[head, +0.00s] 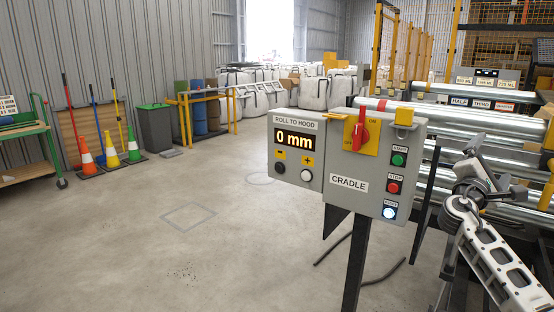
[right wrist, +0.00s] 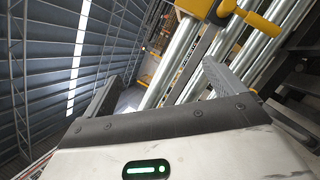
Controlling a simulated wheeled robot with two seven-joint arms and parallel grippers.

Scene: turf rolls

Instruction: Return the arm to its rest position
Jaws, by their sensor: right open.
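My right arm (head: 500,262) comes in at the lower right of the head view, bent up beside the rollers. My right gripper (head: 484,178) is small there, in front of the metal rollers (head: 463,155) and right of the control box. In the right wrist view the right gripper (right wrist: 162,78) has its two grey fingers wide apart, with nothing between them. Rollers and a yellow part (right wrist: 245,15) show beyond the fingers. My left gripper and left arm are not in view.
The grey CRADLE control box (head: 335,205) stands on a dark post (head: 355,265), left of my right arm. Its display (head: 297,138) reads 0 mm. The concrete floor at left is largely clear; cones (head: 110,145) stand far left.

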